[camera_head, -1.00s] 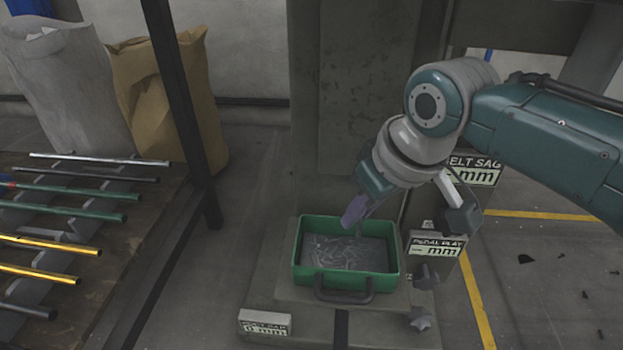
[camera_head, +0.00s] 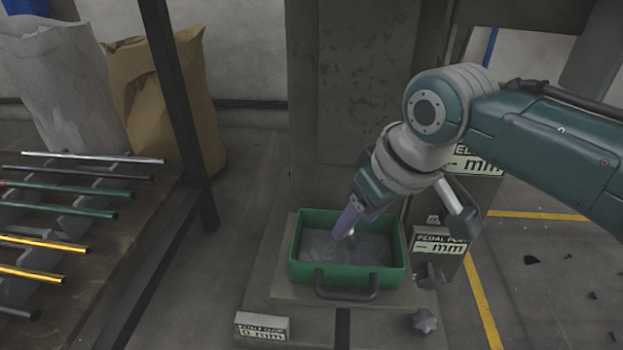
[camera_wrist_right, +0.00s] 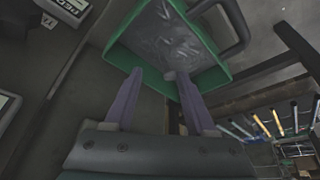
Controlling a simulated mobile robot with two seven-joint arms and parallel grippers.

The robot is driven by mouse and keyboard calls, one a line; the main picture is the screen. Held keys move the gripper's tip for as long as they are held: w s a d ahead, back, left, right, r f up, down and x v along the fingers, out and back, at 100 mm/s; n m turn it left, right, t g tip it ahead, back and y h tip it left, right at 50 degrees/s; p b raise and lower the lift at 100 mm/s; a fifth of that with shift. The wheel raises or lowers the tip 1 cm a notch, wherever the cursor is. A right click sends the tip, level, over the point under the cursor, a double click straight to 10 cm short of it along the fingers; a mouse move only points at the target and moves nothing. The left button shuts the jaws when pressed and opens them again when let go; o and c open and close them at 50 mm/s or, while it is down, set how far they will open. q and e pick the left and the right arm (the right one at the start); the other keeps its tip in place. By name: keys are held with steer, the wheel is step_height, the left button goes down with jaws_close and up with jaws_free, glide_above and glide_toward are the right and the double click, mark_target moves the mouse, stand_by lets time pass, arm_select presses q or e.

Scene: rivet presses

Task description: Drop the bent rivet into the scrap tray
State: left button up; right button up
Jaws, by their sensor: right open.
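My left gripper is out of view.
A grey machine column (camera_head: 345,100) stands right behind the tray. Sign plates, one reading "PEDAL PLAY" (camera_head: 440,241), stand to its right. A rack of coloured rods (camera_head: 60,215) is at the left, with sacks (camera_head: 165,95) behind. The floor between rack and tray is clear.

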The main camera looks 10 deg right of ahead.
mark_target(365, 264)
steer(key=p+v, duration=0.6)
steer(key=v, duration=0.1)
steer(key=shift+s+r+p, duration=0.15)
steer(key=shift+r+p, duration=0.05)
steer(key=shift+p, duration=0.2)
